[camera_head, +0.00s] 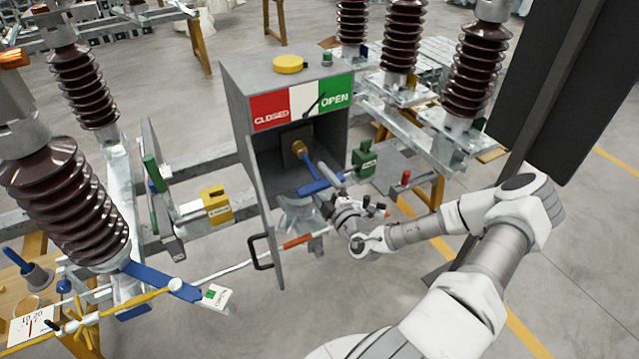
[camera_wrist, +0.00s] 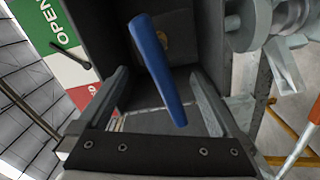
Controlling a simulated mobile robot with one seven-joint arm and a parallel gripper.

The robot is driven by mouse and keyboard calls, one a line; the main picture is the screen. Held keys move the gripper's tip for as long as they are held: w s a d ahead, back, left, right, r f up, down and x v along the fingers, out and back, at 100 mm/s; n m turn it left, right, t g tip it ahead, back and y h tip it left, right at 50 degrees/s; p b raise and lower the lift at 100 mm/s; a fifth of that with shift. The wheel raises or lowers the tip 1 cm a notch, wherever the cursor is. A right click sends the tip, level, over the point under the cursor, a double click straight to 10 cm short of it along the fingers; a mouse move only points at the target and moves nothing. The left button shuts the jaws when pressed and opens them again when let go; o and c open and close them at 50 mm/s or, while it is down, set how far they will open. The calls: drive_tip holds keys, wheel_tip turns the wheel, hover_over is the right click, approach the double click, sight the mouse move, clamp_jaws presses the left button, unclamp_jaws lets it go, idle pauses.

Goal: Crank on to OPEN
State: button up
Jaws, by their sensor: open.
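The grey mechanism box (camera_head: 236,110) stands open at the front, with its door (camera_head: 270,225) swung out. Its panel has a red CLOSED field (camera_head: 270,113), a white middle and a green OPEN field (camera_head: 337,97). The black pointer (camera_head: 312,104) lies near the white-green border. The crank (camera_head: 307,167) is blue and comes out of a brass hub (camera_head: 298,147) inside the box. In the wrist view the blue crank handle (camera_wrist: 157,70) stands between the two fingers, apart from both. My gripper (camera_head: 328,181) is open at the box's front, around the handle; its fingers (camera_wrist: 160,92) show clearly in the wrist view.
A green padlock-like block (camera_head: 365,158) and a red-knobbed part (camera_head: 405,178) sit right of the box. A yellow block (camera_head: 216,204) is left. Brown ribbed insulators (camera_head: 65,200) flank the box. A dark post (camera_head: 540,110) stands near my arm.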

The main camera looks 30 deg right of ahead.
drive_tip(key=s+b, duration=0.2)
drive_tip(key=s, duration=1.5)
drive_tip(key=shift+s+f+b, duration=0.2)
drive_tip(key=shift+b, duration=0.2)
drive_tip(key=shift+a, duration=0.1)
drive_tip(key=shift+c, duration=0.2)
idle(0.3)
drive_tip(key=c, duration=0.6)
drive_tip(key=shift+c, duration=0.2)
